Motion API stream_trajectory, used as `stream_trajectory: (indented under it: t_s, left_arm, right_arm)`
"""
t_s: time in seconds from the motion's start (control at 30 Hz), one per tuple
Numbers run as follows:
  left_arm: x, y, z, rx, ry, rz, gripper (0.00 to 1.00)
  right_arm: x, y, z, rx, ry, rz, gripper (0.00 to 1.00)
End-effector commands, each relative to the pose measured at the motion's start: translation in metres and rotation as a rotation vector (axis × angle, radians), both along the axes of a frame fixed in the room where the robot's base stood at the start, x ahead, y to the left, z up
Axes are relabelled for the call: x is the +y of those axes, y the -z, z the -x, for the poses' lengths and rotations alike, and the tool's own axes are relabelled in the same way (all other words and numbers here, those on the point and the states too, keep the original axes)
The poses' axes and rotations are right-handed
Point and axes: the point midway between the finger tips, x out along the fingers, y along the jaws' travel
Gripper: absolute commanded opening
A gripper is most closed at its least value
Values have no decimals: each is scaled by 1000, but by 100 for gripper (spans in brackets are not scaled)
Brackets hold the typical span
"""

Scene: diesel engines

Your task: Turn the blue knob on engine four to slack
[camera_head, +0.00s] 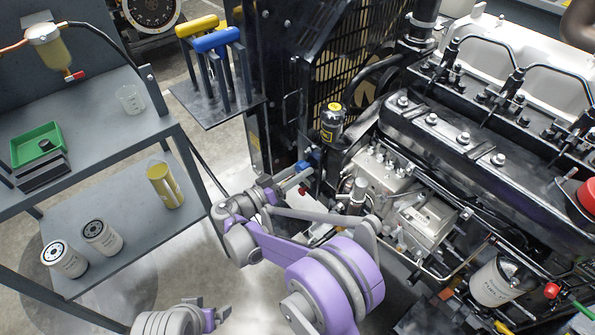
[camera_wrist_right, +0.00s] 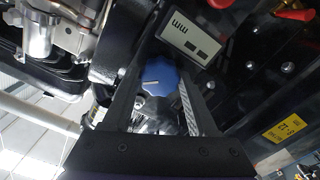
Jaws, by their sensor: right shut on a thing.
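The blue knob (camera_wrist_right: 160,75) is a lobed dial with a short white pointer line. In the wrist view it sits between the two fingers of my right gripper (camera_wrist_right: 163,85), which is shut on it. The pointer line lies nearly level in that view. In the head view a small blue part that looks like this knob (camera_head: 301,166) shows at the near left side of the engine (camera_head: 440,140), with my right gripper (camera_head: 292,181) reaching up to it. No slack mark or engine number is legible.
In the wrist view a pale panel with dark windows (camera_wrist_right: 188,38) is beside the knob, with red parts above. In the head view a grey shelf (camera_head: 90,100) with a green tray (camera_head: 38,144) and several filters stands left. Blue and yellow T-handles (camera_head: 216,40) stand behind.

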Motion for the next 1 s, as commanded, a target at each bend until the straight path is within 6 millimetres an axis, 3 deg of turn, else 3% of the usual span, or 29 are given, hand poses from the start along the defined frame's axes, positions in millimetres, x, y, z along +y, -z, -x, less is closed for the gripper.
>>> stream_trajectory:
  t_s: [0.27, 0.3, 0.47, 0.77, 1.0]
  left_arm:
    - [0, 0, 0, 0, 0, 0, 90]
    - [0, 0, 0, 0, 0, 0, 90]
    - [0, 0, 0, 0, 0, 0, 90]
    - [0, 0, 0, 0, 0, 0, 90]
    - [0, -6, 1, -2, 0, 0, 90]
  right_arm:
    - [0, 1, 0, 1, 0, -1, 3]
    - [0, 1, 0, 1, 0, -1, 60]
    - [0, 0, 0, 1, 0, -1, 89]
    - [1, 0, 1, 0, -1, 0, 89]
    - [27, -1, 19, 0, -5, -2, 89]
